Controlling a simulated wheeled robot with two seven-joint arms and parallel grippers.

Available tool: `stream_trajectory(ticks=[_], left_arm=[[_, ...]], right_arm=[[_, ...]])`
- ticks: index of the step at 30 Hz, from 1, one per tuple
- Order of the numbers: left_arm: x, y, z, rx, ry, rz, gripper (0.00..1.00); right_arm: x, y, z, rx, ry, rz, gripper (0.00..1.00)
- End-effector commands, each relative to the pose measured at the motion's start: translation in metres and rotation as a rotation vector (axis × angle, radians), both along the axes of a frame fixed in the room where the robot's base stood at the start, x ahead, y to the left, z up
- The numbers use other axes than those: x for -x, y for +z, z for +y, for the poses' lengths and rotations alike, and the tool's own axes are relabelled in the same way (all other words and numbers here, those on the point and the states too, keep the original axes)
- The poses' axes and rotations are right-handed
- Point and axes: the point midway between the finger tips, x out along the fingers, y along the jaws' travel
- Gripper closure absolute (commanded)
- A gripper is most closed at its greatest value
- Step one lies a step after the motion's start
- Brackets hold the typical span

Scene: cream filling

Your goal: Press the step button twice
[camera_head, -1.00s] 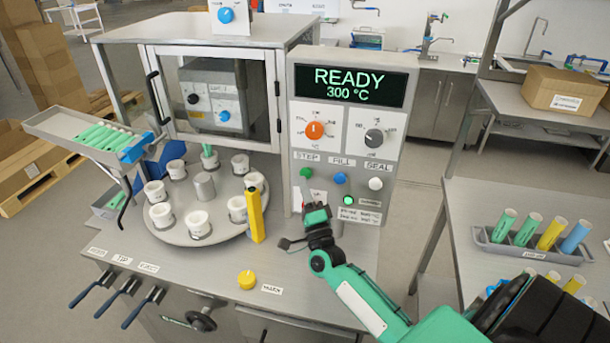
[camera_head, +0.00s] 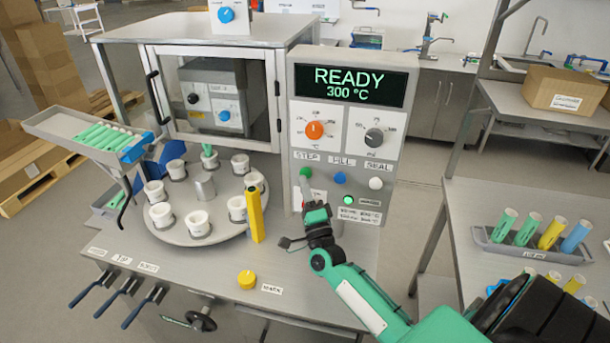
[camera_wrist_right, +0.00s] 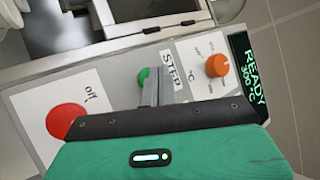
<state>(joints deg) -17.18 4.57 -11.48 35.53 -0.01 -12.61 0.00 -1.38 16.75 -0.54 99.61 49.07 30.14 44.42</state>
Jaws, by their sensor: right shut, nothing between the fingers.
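The green STEP button (camera_head: 306,173) is on the front of the grey control panel, under the STEP label and left of the blue FILL button. In the right wrist view the green button (camera_wrist_right: 143,76) shows partly behind my fingers. My right gripper (camera_head: 306,184) is shut and empty, with its fingertips at the STEP button. In the right wrist view its closed fingers (camera_wrist_right: 152,86) overlap the button's right side. I cannot tell whether they touch it or whether it is pushed in. My left gripper is not in view.
The panel display (camera_head: 350,87) reads READY 300 °C. A blue FILL button (camera_head: 340,178) and white SEAL button (camera_head: 376,183) sit to the right. A red button (camera_wrist_right: 66,120) is close below STEP. The turntable (camera_head: 180,236) with several white cups and a yellow post (camera_head: 254,215) stand left.

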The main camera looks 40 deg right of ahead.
Motion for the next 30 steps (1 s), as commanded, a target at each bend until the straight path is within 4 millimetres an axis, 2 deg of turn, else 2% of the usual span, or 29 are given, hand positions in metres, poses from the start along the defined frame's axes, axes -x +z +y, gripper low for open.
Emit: stream_trajectory(ticks=[30], left_arm=[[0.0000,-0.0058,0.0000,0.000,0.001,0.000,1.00]], right_arm=[[-0.0076,0.0001,-0.0089,0.000,0.000,-0.001,1.00]])
